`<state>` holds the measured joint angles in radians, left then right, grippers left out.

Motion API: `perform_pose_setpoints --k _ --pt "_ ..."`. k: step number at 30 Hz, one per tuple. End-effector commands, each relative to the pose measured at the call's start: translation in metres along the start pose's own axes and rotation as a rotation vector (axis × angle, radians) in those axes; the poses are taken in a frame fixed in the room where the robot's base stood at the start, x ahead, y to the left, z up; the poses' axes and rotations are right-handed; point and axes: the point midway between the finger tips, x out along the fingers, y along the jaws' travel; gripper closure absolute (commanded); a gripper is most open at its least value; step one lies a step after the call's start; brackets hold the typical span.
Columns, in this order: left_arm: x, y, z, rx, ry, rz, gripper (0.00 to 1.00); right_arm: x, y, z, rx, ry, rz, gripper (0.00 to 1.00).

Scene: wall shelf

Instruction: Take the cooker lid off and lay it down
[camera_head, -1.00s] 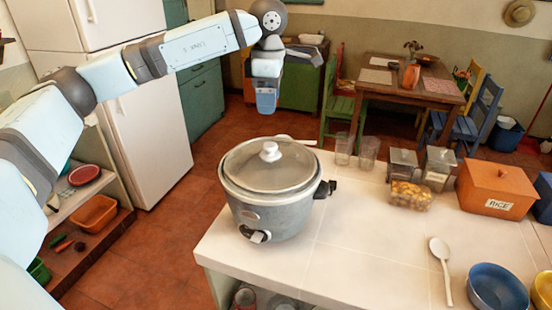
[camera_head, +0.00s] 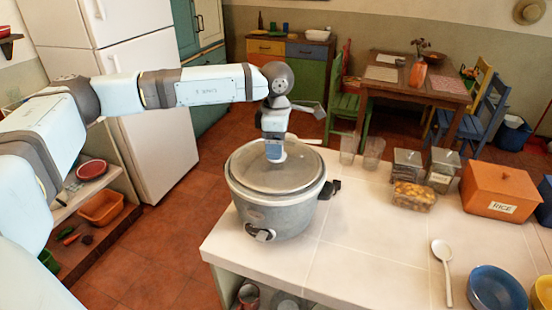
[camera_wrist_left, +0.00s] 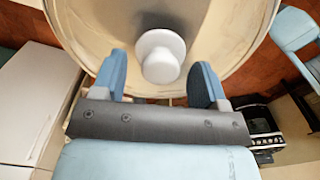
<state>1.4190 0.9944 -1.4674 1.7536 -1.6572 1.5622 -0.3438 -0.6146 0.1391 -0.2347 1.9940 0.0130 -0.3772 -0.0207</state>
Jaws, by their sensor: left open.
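The grey cooker (camera_head: 280,213) stands upright at the left end of the white counter, with its control knob facing me. Its glass lid (camera_head: 250,170) sits on top. My left gripper (camera_head: 275,153) is directly above the lid, pointing down and hiding the lid's knob in the head view. In the left wrist view, the white lid knob (camera_wrist_left: 160,56) is between the two blue fingers of the open gripper (camera_wrist_left: 167,80), with gaps on both sides. The lid's pale rim (camera_wrist_left: 262,40) surrounds it. My right gripper is not in view.
The counter (camera_head: 350,250) is bare in front and to the right of the cooker. Two clear glasses (camera_head: 360,151), lidded jars, a container of yellowish food (camera_head: 412,196) and an orange rice box (camera_head: 500,190) stand behind. A white spoon (camera_head: 443,268) and bowls (camera_head: 497,288) are at right.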

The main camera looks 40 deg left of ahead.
Motion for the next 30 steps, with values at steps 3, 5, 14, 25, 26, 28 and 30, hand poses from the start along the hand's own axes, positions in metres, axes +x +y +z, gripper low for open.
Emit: perform_pose_setpoints --k 3,5,14,25,26,28,30 --pt "0.000 0.000 0.000 0.000 0.000 0.000 0.35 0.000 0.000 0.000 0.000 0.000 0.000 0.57" --pt "0.000 0.000 0.000 0.000 0.000 0.000 0.49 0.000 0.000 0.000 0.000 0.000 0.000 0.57" --pt "0.000 0.000 0.000 0.000 0.000 0.000 1.00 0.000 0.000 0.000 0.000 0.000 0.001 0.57" --pt "-0.006 0.000 0.001 0.000 -0.002 0.001 1.00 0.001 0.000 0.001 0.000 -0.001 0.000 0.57" --pt "-0.009 0.001 0.001 0.000 -0.002 0.001 1.00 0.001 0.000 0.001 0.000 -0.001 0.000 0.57" --pt "-0.015 0.001 0.001 0.000 -0.003 0.001 1.00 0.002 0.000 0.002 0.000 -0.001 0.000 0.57" --pt "-0.025 0.001 0.001 0.000 -0.003 0.002 1.00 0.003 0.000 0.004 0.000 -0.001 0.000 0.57"
